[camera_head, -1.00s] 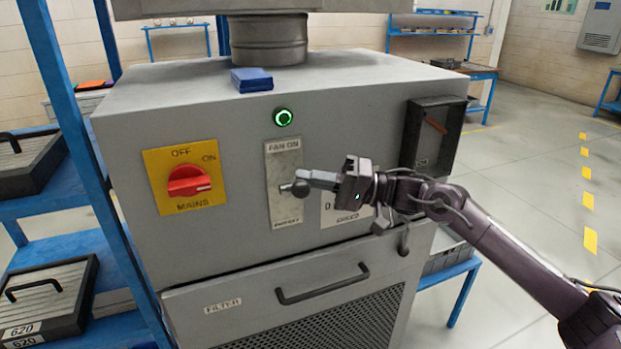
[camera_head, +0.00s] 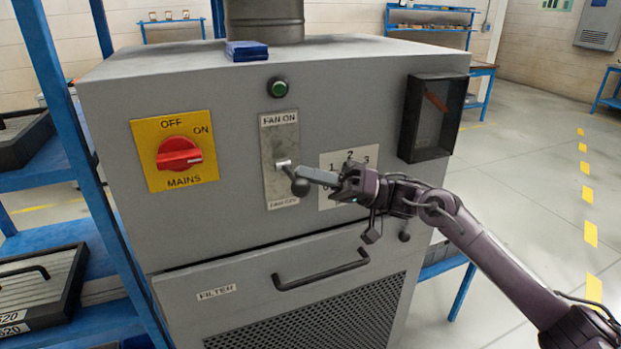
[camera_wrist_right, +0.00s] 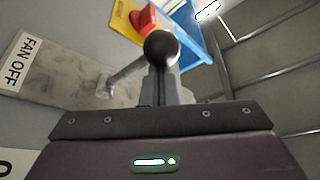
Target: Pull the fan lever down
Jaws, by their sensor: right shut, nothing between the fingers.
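The fan lever is a grey stem with a dark ball knob (camera_head: 300,187), on a metal plate (camera_head: 281,145) marked FAN ON at the top and FAN OFF at the bottom. The stem slopes down from its slot, with the knob near the lower part of the plate. My right gripper (camera_head: 310,175) is shut and empty, its fingertips just above and against or very near the knob. In the right wrist view the knob (camera_wrist_right: 161,48) is right at the fingertips (camera_wrist_right: 165,82); contact cannot be told for sure. My left gripper is not in view.
A green button lamp (camera_head: 278,87) above the plate looks unlit. A red mains switch (camera_head: 179,154) on a yellow plate is to the left. A numbered dial plate (camera_head: 350,158) is partly behind my gripper. A filter drawer handle (camera_head: 320,272) is below, and a dark box (camera_head: 432,117) is right.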

